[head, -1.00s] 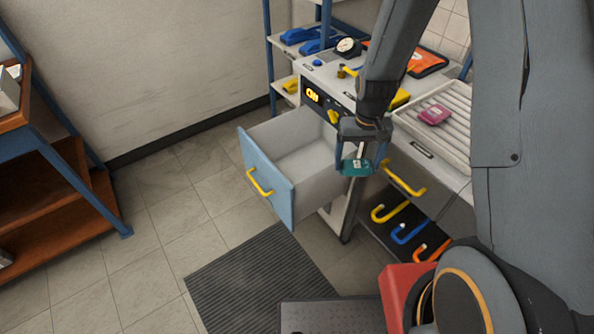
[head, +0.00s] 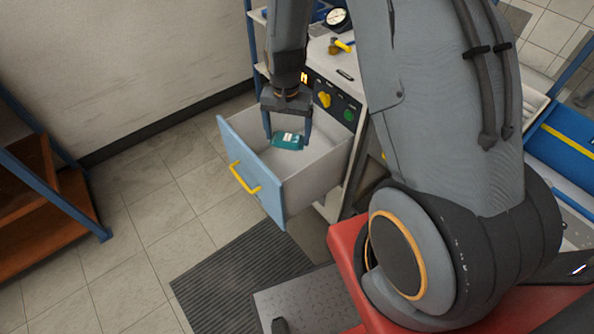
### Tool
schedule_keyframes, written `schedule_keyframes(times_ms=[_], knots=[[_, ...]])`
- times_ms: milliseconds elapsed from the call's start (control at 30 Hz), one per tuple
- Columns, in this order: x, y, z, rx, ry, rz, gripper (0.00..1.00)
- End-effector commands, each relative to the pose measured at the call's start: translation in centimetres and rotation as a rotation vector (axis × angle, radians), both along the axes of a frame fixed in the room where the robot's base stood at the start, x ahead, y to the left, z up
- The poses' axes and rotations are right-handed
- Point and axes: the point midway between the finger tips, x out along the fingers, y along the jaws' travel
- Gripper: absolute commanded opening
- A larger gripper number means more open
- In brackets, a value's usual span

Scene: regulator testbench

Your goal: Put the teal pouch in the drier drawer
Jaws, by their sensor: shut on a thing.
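The teal pouch (head: 288,141) has a pale label on top. My gripper (head: 288,138) points down and is shut on it, one finger on each side. Pouch and fingers show inside the outline of the open drawer (head: 253,157), which has a light blue front, a yellow handle and grey inner walls. I cannot tell how far the pouch is above the drawer floor. The drawer is pulled out from the bench under a dark panel (head: 336,99) with a yellow knob and a green button.
A dial gauge (head: 337,18) and a yellow-handled tool (head: 341,44) lie on the bench top. An orange shelf unit with blue posts (head: 60,160) stands at the left. A dark ribbed mat (head: 240,285) lies on the tiled floor. My arm hides much of the bench.

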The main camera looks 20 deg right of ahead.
Motion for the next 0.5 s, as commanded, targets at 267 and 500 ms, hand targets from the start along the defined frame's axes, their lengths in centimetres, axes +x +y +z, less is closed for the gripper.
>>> schedule_keyframes(times_ms=[267,500], knots=[[3.0,0.2,-6.9,0.000,-0.002,-0.473,0.43],[5.3,0.2,-12.1,0.000,-0.002,-0.885,0.43]])
